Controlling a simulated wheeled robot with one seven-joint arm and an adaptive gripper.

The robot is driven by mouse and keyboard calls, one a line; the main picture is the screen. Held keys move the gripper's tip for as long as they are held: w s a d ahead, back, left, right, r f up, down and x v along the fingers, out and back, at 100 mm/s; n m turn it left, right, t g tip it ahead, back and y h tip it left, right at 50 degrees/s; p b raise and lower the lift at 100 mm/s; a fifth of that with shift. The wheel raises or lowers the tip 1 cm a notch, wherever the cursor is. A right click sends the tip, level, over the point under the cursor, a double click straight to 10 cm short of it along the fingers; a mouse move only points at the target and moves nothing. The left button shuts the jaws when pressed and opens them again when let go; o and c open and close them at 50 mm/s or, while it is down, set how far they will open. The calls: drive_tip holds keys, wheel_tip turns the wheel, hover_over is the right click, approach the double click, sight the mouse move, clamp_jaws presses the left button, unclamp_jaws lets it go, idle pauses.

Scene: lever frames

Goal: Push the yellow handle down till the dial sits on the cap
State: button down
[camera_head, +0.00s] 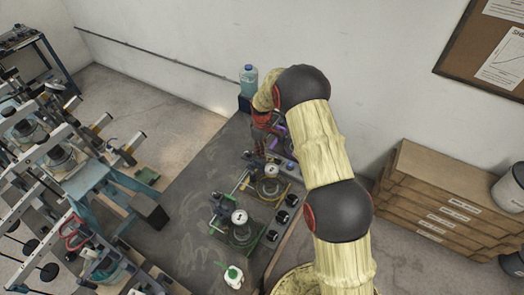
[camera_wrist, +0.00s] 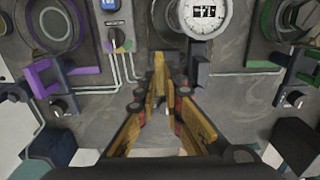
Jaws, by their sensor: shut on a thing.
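In the wrist view my gripper (camera_wrist: 160,98) has its wood-coloured fingers drawn together at the tips. They close on the yellow handle (camera_wrist: 159,66), which points away from me. The white round dial (camera_wrist: 204,16) is just beyond and to the right of the handle, cut by the top edge. It also shows in the head view (camera_head: 271,169), over the yellow-based frame. The cap under the dial is not clear, and I cannot tell whether the two touch. In the head view my arm hides part of the gripper.
A purple-handled frame (camera_wrist: 48,76) stands left and a green-handled one (camera_wrist: 292,78) right in the wrist view. A small knob panel (camera_wrist: 117,28) sits between. In the head view a white bottle (camera_head: 233,276) stands on the dark table (camera_head: 190,218), and a blue jug (camera_head: 249,76) is beyond.

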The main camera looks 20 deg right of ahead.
sight(262, 159)
idle(0.7)
wheel_tip(262, 159, down, 5)
drive_tip(key=b, duration=0.3)
drive_tip(key=shift+b, duration=0.3)
drive_tip(key=shift+s, duration=0.15)
drive_tip(key=c, duration=2.1)
unclamp_jaws()
drive_tip(key=shift+w, duration=0.2)
drive_tip(key=shift+o, duration=0.9)
drive_tip(key=shift+r, duration=0.1)
wheel_tip(262, 159, up, 12)
drive_tip(key=shift+f, duration=0.1)
